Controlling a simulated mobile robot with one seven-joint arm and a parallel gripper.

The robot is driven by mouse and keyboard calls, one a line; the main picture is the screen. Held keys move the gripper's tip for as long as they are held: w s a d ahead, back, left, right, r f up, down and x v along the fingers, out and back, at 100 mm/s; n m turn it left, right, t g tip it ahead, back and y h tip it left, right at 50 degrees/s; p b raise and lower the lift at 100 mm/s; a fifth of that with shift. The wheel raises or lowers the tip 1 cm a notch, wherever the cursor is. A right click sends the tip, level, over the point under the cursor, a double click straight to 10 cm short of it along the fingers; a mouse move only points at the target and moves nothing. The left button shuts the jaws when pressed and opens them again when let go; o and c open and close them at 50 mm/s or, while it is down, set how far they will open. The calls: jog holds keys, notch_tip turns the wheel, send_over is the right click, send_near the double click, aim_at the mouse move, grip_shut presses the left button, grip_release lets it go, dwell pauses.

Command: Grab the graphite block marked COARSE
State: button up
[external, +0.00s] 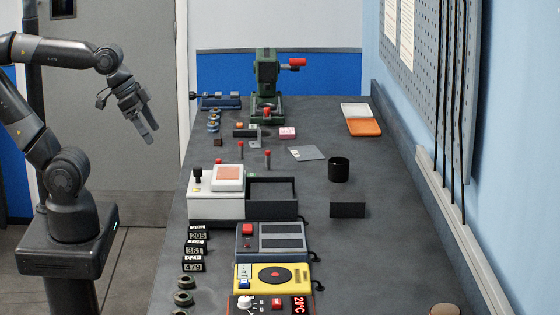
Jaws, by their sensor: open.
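My gripper (149,134) is open and empty. It hangs in the air left of the bench (345,265), in front of the grey door. No marking COARSE can be read at this size, so I cannot tell which thing is that block. A plain dark block-like thing (347,210) lies on the right half of the bench, just in front of a black cup (339,170). Several small dark pieces with white lettering and numbers, such as the one reading 361 (194,250), lie along the left edge; their upper words are too small to read.
A white device (216,208) with a black open tray (271,208) stands mid-bench. Nearer are a grey unit (271,240) and a yellow unit (272,277). A green press (266,72) and orange and white trays (363,127) stand at the back. A wall bounds the right side.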

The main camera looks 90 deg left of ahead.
jog(key=w+r, duration=0.3)
jog(key=w, duration=1)
jog(key=m+g, duration=0.1)
send_over(347, 197)
jog(key=s, duration=0.4)
notch_tip(347, 197, down, 14)
jog(key=shift+r, duration=0.1)
jog(key=x, duration=1)
jog(key=shift+w, duration=0.1)
jog(key=shift+c, duration=0.2)
